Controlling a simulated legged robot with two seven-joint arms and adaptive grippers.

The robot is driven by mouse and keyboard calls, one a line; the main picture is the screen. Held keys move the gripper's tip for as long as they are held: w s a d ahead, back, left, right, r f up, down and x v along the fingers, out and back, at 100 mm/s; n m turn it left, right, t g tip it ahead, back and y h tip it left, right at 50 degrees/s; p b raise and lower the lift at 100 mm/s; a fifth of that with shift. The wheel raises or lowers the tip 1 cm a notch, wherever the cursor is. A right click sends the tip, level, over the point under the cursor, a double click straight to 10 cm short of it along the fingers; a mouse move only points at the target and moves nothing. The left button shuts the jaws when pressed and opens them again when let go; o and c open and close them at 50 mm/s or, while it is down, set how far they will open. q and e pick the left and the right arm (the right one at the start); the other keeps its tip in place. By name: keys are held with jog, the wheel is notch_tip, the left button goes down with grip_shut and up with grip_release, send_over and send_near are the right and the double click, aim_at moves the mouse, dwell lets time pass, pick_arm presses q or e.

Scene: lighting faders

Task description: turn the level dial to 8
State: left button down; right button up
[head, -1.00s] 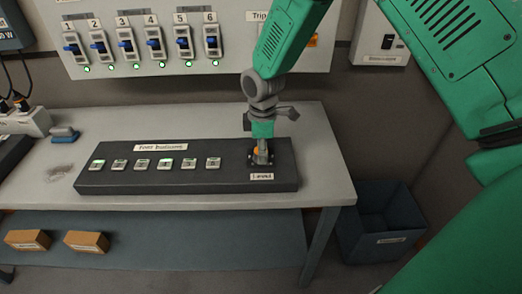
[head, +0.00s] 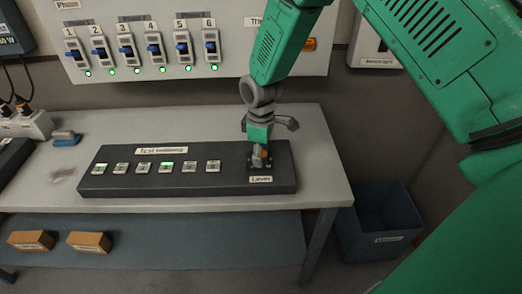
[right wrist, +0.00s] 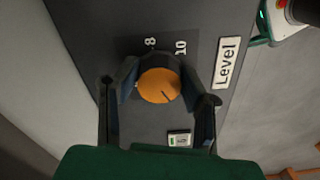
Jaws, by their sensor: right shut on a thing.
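The orange level dial (right wrist: 158,85) sits near the end of the dark console (head: 130,186), beside the Level label (right wrist: 227,62). It also shows partly in the head view (head: 265,154). My right gripper (head: 259,158) points down over it. In the right wrist view the two fingers of my right gripper (right wrist: 158,84) stand on both sides of the dial, shut on it. A thin dark mark on the dial points to the lower right. The printed 8 (right wrist: 150,42) and 10 (right wrist: 181,47) lie above the dial; other numbers are hidden. My left gripper is out of view.
Several small buttons (head: 166,167) line the console to the left. A grey panel with several blue-handled switches (head: 124,52) hangs behind the table (head: 200,125). A blue bin (head: 375,225) stands on the floor at right. The table's front strip is clear.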

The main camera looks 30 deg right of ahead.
jog(key=m+p, duration=0.2)
jog(key=m, duration=0.2)
jog(key=shift+w+a+m, duration=0.1)
jog(key=shift+m, duration=0.3)
jog(key=m+p, duration=0.1)
jog(key=m, duration=0.3)
jog(key=shift+w+r+m, duration=0.1)
jog(key=shift+m, duration=0.2)
jog(key=m+p, duration=0.1)
jog(key=m, duration=0.3)
jog(key=shift+w+p, duration=0.1)
jog(key=shift+p, duration=0.25)
jog(key=m+p, duration=0.1)
jog(key=m, duration=0.5)
jog(key=shift+r, duration=0.1)
jog(key=m+p, duration=0.1)
jog(key=m, duration=0.4)
jog(key=shift+w, duration=0.1)
jog(key=m, duration=0.5)
jog(key=shift+m+p, duration=0.4)
jog(key=m, duration=0.4)
jog(key=m+p, duration=0.1)
jog(key=m, duration=0.4)
jog(key=shift+m, duration=0.3)
